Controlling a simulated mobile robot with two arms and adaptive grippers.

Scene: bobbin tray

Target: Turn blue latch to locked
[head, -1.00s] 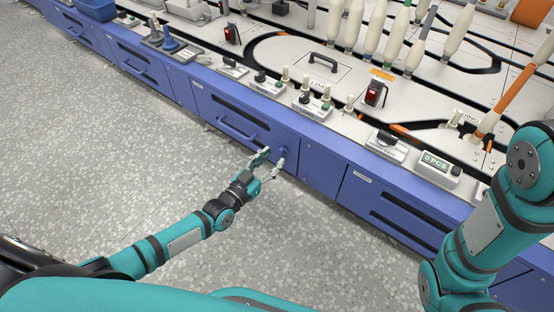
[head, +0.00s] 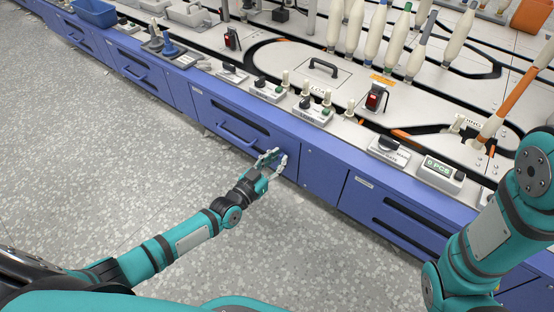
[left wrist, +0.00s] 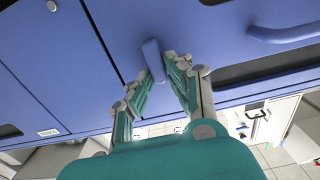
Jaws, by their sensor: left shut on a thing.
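The blue latch (left wrist: 153,60) is on the blue front panel. In the left wrist view it stands out from the panel between the fingertips of my left gripper (left wrist: 163,75), slightly tilted from upright in the picture. In the head view my left gripper (head: 274,158) reaches the panel below the control boxes, and its fingers mostly hide the latch. The left gripper is shut on the latch. My right arm shows at the right edge of the head view, but its gripper is out of view.
A blue drawer handle (head: 236,137) is left of the latch; it also shows in the left wrist view (left wrist: 284,36). Above the panel, the machine top carries switch boxes (head: 313,110), a black handle (head: 323,67) and several bobbins. The grey floor (head: 110,150) in front is clear.

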